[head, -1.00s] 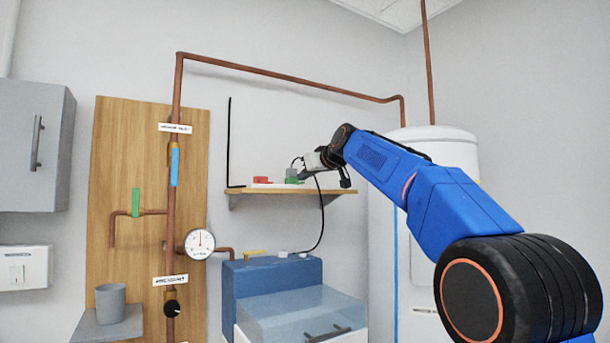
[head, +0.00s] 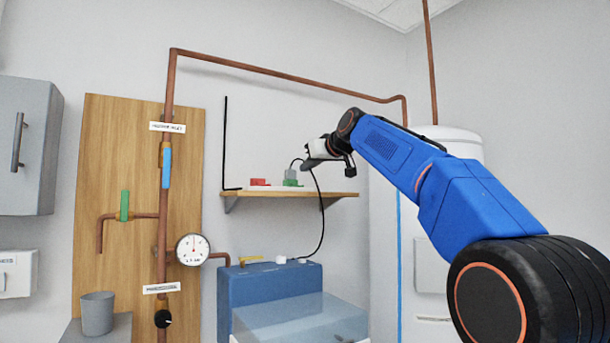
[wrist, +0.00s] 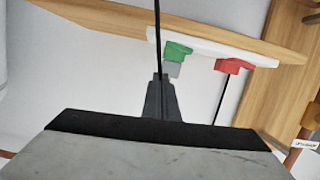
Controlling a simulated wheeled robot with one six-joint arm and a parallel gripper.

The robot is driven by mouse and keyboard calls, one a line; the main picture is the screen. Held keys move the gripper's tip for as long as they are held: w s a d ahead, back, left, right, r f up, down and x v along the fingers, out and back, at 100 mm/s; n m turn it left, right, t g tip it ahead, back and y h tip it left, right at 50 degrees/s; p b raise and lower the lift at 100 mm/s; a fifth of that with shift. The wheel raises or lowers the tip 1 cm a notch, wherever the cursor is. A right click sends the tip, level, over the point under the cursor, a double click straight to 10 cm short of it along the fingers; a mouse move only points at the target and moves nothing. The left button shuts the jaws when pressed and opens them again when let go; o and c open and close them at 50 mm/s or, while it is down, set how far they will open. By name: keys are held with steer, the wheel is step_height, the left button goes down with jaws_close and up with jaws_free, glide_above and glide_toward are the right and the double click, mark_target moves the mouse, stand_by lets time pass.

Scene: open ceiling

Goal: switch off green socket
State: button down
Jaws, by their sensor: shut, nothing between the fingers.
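The green socket (head: 291,182) is on a white power strip (wrist: 228,47) on the wooden shelf. In the wrist view, where the scene appears upside down, the green socket (wrist: 178,52) has a grey plug (wrist: 172,70) by it. The red socket (head: 259,182) is to its left in the head view; it also shows in the wrist view (wrist: 231,65). My gripper (wrist: 157,78) is shut and empty, with its tips pointing toward the green socket. In the head view my gripper (head: 305,168) is just above and right of the green socket. I cannot tell the switch's position.
The wooden shelf (head: 310,195) lies below the sockets. A black cable (head: 321,220) hangs from the plug area past the shelf. A blue box (head: 270,285) stands below. Copper pipes and a gauge (head: 192,249) are at left, and a white tank (head: 455,150) is at right.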

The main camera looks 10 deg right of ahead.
steer(key=v, duration=0.9)
steer(key=shift+s+d, duration=0.15)
steer(key=shift+d, duration=0.05)
steer(key=shift+r, duration=0.2)
steer(key=s+d+f+m+g+h, duration=0.1)
steer(key=s+f+g, duration=0.2)
steer(key=s+f, duration=1.1)
steer(key=s+d+f+m+g+h, duration=0.1)
steer(key=s+f+g+h, duration=0.1)
steer(key=s+f, duration=1.3)
steer(key=s+d+f+m+g+h, duration=0.1)
steer(key=s+f+g, duration=0.3)
steer(key=s+f, duration=1)
step_height(320, 180, down, 21)
steer(key=shift+s+d+r+m+g, duration=0.2)
steer(key=shift+s+m+g, duration=0.15)
steer(key=shift+m, duration=0.25)
